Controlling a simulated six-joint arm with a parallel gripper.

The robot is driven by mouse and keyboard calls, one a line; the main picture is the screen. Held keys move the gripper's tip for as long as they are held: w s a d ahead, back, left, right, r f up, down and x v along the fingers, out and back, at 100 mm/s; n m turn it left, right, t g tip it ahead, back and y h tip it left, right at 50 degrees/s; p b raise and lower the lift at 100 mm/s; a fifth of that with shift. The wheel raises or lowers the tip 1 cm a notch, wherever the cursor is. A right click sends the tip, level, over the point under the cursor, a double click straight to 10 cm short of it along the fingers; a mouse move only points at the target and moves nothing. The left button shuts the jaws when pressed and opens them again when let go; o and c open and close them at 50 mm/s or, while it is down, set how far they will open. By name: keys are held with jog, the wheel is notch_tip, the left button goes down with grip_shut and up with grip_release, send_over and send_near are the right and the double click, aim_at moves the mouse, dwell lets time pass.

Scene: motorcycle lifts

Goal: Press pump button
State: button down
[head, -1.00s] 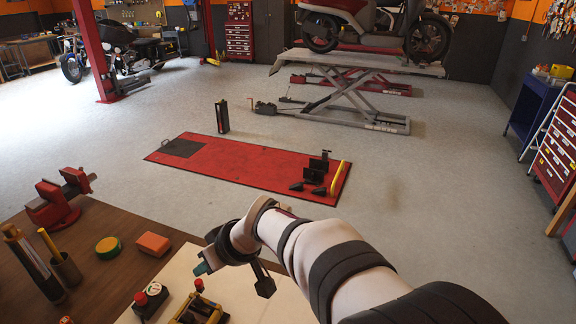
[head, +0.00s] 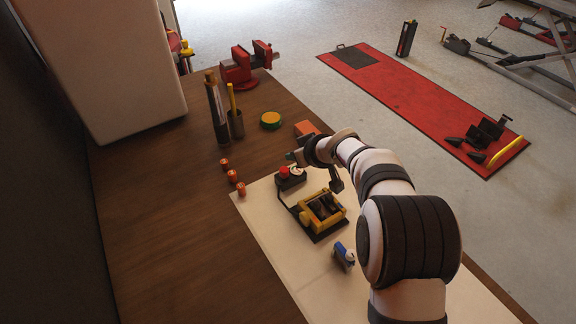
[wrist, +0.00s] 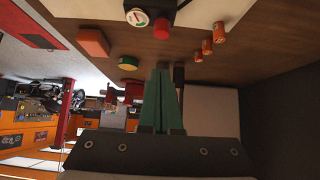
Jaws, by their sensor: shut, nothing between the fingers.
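A round red button (head: 284,171) sits on a small dark box (head: 289,183) on the pale mat (head: 262,229) of the wooden bench. A small round gauge with a white face is right beside it. The red button (wrist: 161,28) and the gauge (wrist: 137,17) also show near the top of the wrist view. A yellow-framed pump unit (head: 322,212) stands just in front of the box. My gripper (head: 290,156) is a little behind and above the button, apart from it. In the wrist view its green fingers (wrist: 163,75) are together and hold nothing.
Three small orange-red cylinders (head: 232,176) stand left of the button. An orange block (head: 306,129), a green-yellow disc (head: 270,120), a cup with a yellow stick (head: 236,123) and a red vise (head: 240,65) are behind. A blue-white item (head: 343,256) lies near the pump.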

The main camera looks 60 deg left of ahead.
aim_at(286, 172)
jog(key=a+f, duration=0.2)
jog(key=f, duration=0.1)
jog(key=a+f, duration=0.1)
jog(key=f, duration=0.1)
jog(key=shift+f, duration=0.95)
jog(key=shift+d+f, duration=0.1)
jog(key=shift+f, duration=0.95)
jog(key=a+r+v, duration=0.2)
jog(key=v, duration=1.1)
jog(key=shift+a+r, duration=0.1)
jog(key=shift+a, duration=0.05)
